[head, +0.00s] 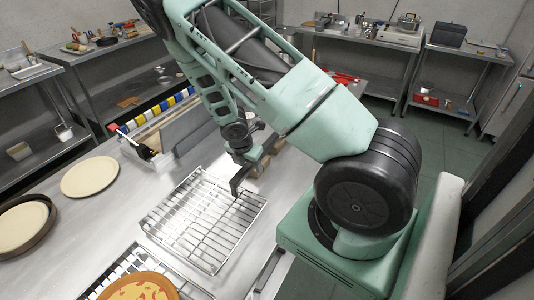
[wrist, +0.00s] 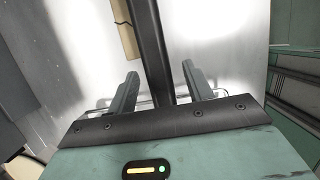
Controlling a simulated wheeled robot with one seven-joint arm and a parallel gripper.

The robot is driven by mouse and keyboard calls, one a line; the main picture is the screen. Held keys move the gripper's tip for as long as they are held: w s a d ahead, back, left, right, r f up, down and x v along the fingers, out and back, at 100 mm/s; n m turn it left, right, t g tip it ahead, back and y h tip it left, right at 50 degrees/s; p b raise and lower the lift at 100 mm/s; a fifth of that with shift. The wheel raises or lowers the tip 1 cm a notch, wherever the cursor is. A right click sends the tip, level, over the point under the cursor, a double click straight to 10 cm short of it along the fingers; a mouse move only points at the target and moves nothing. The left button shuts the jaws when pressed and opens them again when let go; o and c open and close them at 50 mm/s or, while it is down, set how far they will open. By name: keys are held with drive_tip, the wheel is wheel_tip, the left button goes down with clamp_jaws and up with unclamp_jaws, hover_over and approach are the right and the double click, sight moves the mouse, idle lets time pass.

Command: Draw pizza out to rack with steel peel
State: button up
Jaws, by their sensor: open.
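A pizza (head: 142,290) with an orange-brown crust and red and yellow topping is cut off by the bottom edge of the head view. A wire rack (head: 172,212) lies empty on the steel table, up and right of the pizza. My gripper (head: 238,188) is over the rack's far right corner. In the wrist view my gripper (wrist: 160,80) is open, its two fingers apart. A dark bar (wrist: 148,35) runs between them, and I cannot tell whether it is a handle. I cannot make out the steel peel for sure.
A pale dough disc (head: 90,176) and a round pan (head: 47,224) with a pale filling are at the left of the steel table (head: 105,218). A bin with blue, white and yellow items (head: 160,114) stands beyond the rack. Side tables (head: 445,50) line the walls.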

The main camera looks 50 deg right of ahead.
clamp_jaws()
idle(1.4)
drive_tip(key=shift+r, duration=0.15)
wheel_tip(320, 180, up, 12)
drive_tip(key=p, duration=1)
drive_tip(key=shift+p, duration=0.4)
